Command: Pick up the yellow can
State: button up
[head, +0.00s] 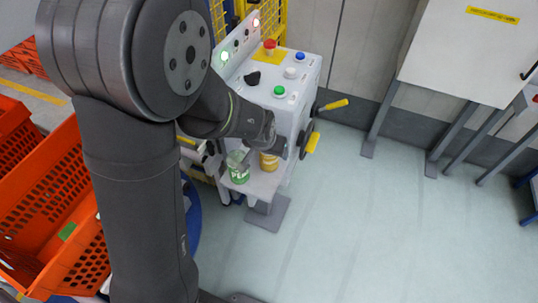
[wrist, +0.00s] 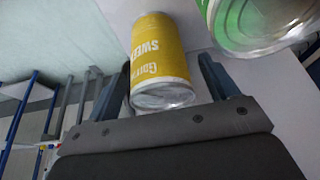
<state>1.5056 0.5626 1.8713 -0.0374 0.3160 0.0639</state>
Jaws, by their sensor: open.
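The yellow can (wrist: 160,55) lies between the two spread fingers of my gripper (wrist: 160,88) in the wrist view. A gap shows beside the can, and the fingers do not appear closed on it. In the head view, the yellow can (head: 268,162) stands on the small white ledge, partly hidden by my wrist and gripper. A green can (head: 238,167) stands to its left on the same ledge. The green can (wrist: 255,22) also shows at the top right of the wrist view, close to my right finger.
The white ledge (head: 262,186) belongs to a grey-white machine (head: 303,85) with coloured buttons and yellow-handled levers (head: 313,142). Orange totes (head: 60,190) stand at the left, behind my arm. A white cabinet (head: 465,45) on grey legs stands at the right. The floor between is clear.

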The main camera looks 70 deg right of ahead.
jog(key=shift+x, duration=1.2)
jog(key=c, duration=1.3)
jog(key=shift+r, duration=0.15)
